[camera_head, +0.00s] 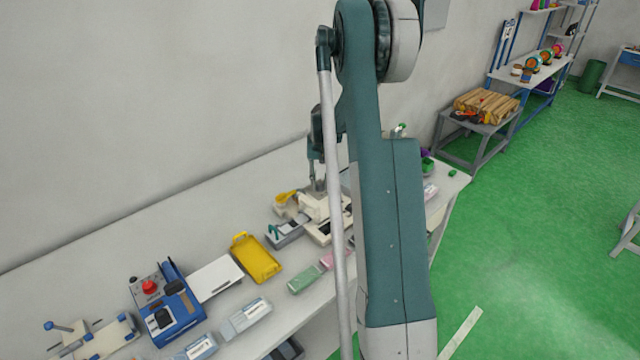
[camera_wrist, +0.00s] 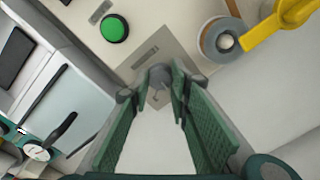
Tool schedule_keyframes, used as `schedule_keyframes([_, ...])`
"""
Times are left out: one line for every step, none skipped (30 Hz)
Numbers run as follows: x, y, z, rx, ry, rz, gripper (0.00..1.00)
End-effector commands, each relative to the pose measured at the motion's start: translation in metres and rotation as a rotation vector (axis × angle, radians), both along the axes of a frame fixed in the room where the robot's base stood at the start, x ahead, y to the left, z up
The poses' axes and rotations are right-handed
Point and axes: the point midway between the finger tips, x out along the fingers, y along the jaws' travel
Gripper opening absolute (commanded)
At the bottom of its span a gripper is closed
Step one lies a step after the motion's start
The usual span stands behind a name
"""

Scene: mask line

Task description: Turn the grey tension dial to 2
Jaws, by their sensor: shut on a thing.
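The grey tension dial (camera_wrist: 159,74) sits on a grey plate of a cream machine (camera_wrist: 145,20) in the wrist view. My gripper (camera_wrist: 160,86) has its two green-padded fingers closed on the dial, one on each side. The fingers hide part of the dial, and I cannot read its scale or setting. In the head view, my gripper (camera_head: 318,182) is above the cream machine (camera_head: 318,208) on the workbench, and the dial itself cannot be made out there.
A green button (camera_wrist: 114,28) is beside the dial plate. A yellow lever (camera_wrist: 280,22) and a grey round part (camera_wrist: 222,40) are to its right. In the head view, a yellow tray (camera_head: 257,258) and a blue machine (camera_head: 168,305) stand to the left on the bench.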

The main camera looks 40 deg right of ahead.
Motion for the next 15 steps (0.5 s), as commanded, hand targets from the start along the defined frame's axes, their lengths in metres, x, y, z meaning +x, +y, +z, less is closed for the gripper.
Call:
schedule_keyframes([0.0009,-0.0003,0.0005,-0.001,-0.001,-0.001,0.07])
schedule_keyframes([0.0009,-0.0003,0.0006,-0.001,-0.001,-0.001,0.07])
schedule_keyframes([0.0009,-0.0003,0.0006,-0.001,-0.001,-0.001,0.07])
schedule_keyframes([0.0009,-0.0003,0.0006,-0.001,-0.001,-0.001,0.07])
schedule_keyframes([0.0009,-0.0003,0.0006,-0.001,-0.001,-0.001,0.07])
schedule_keyframes([0.0009,-0.0003,0.0006,-0.001,-0.001,-0.001,0.07])
schedule_keyframes([0.0009,-0.0003,0.0006,-0.001,-0.001,-0.001,0.07])
schedule_keyframes([0.0010,-0.0002,0.0006,-0.001,-0.002,0.000,0.07])
schedule_keyframes([0.0011,-0.0003,0.0007,-0.001,-0.002,0.000,0.21])
schedule_keyframes([0.0010,-0.0002,0.0007,-0.001,-0.002,0.000,0.25])
schedule_keyframes([0.0009,-0.0003,0.0006,-0.001,-0.001,0.000,0.29])
schedule_keyframes([0.0009,-0.0002,0.0006,-0.001,-0.001,0.000,0.34])
schedule_keyframes([0.0008,-0.0002,0.0005,-0.001,-0.001,0.000,0.35])
schedule_keyframes([0.0007,-0.0002,0.0005,-0.001,-0.001,0.000,0.35])
schedule_keyframes([0.0006,-0.0002,0.0004,-0.001,-0.001,0.000,0.35])
